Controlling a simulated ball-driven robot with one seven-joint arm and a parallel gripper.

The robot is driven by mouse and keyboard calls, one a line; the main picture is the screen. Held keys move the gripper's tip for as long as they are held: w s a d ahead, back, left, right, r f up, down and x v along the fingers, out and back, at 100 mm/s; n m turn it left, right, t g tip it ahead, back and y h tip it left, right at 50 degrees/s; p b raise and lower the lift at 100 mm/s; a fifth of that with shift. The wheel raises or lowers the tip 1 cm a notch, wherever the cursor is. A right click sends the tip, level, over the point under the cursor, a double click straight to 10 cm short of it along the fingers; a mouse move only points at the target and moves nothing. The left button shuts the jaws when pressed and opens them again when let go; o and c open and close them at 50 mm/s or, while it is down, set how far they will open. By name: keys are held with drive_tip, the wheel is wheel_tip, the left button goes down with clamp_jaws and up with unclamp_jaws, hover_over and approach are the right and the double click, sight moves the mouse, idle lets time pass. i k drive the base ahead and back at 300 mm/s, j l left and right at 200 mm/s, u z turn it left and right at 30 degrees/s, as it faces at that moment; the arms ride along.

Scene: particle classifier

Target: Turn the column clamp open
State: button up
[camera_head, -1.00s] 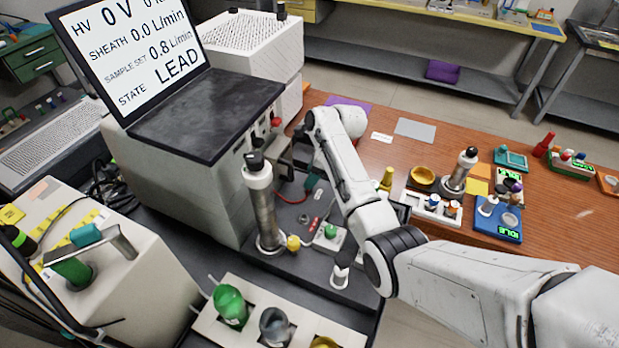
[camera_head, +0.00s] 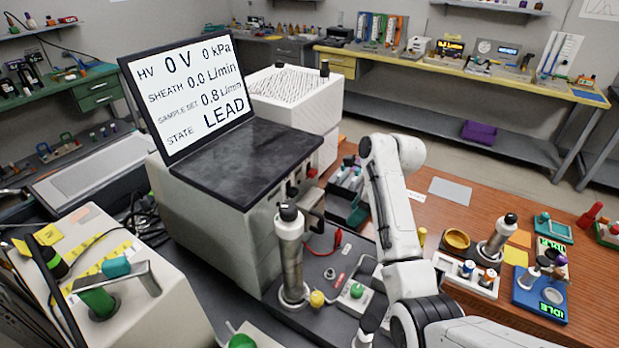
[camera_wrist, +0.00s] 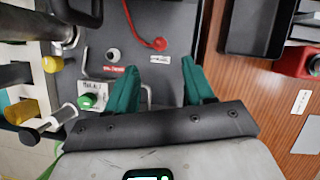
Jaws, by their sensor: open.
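The column (camera_head: 291,255) is an upright metal cylinder with a white collar and black cap, standing on the dark bench left of my arm in the head view. A dark block with a handle-like piece (camera_head: 312,208) sits at the instrument's side, just behind the column top; I cannot tell whether this is the clamp. In the wrist view, part of a metal cylinder (camera_wrist: 62,32) shows at upper left beside a dark part (camera_wrist: 80,10). My gripper (camera_wrist: 160,78) has two teal fingers, spread apart with nothing between them, over the grey bench. The head view hides it behind my arm.
A yellow knob (camera_head: 317,298) and a green button (camera_head: 356,290) stand near the column base. A red lead (camera_wrist: 158,44) lies above my fingers in the wrist view. A black tray (camera_wrist: 253,30) is to the right. The instrument with its screen (camera_head: 190,80) stands left.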

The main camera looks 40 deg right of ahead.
sight(316, 299)
drive_tip(key=k, duration=1)
